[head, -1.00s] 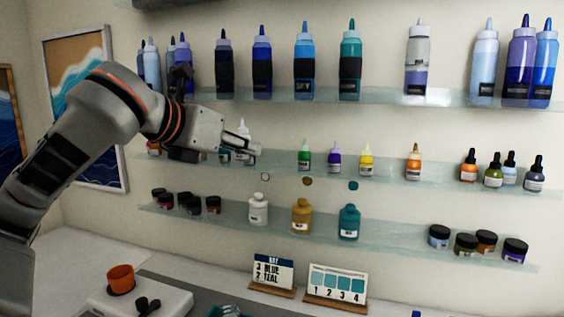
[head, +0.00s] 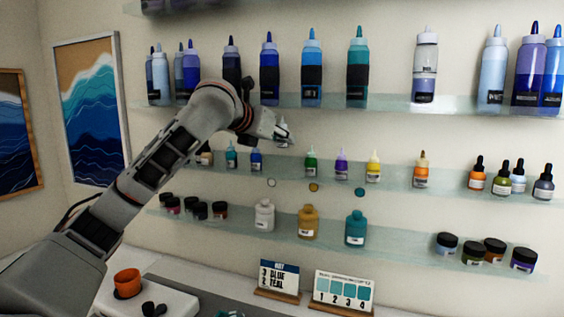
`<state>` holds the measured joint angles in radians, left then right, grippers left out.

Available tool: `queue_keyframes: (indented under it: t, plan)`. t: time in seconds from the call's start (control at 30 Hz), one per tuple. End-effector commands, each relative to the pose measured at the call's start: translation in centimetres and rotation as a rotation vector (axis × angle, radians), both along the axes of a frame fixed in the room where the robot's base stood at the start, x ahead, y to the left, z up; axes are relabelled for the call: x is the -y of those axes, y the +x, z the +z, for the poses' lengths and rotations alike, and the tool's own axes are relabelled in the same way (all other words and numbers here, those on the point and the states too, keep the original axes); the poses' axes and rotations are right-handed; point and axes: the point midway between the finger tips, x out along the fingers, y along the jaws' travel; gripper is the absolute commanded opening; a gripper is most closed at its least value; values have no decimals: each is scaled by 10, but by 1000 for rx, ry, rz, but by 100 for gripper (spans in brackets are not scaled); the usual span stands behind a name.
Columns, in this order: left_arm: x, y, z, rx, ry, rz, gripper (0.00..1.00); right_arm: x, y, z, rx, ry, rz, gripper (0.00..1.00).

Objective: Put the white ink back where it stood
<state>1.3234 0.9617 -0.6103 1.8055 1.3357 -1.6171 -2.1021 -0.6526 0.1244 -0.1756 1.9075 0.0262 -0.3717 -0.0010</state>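My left gripper (head: 279,134) reaches in from the left in front of the shelves. It is shut on the white ink (head: 284,128), a small white dropper bottle, and holds it roughly upright. The bottle is above the middle glass shelf (head: 390,179), over the gap between the small blue ink (head: 256,160) and the green ink (head: 310,161). The fingers partly hide it. I cannot tell its exact distance from the shelf. My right gripper is not in view.
Purple (head: 341,163) and yellow (head: 373,166) inks stand right of the green one. Tall bottles line the upper shelf (head: 390,104). A white bottle (head: 264,215) and other bottles stand on the lower shelf. An orange cup (head: 127,283) stands on the counter side.

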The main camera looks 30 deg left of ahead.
Motion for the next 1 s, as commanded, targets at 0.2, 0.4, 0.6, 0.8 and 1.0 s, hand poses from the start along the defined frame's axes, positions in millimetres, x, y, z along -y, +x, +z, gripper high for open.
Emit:
queue_keyframes:
  t: [0.2, 0.4, 0.6, 0.8, 1.0]
  plan:
    - [0, -2, -29, -3, 3, 0, 1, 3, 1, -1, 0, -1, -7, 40]
    - [1, -3, -44, -4, 3, -1, 1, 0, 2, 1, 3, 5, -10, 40]
    - [0, -1, -66, -4, 2, -1, 1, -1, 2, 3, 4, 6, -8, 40]
    - [0, 1, -68, -1, 2, -1, 1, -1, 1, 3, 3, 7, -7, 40]
    - [0, 1, -70, -2, 3, -1, 1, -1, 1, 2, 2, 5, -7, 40]
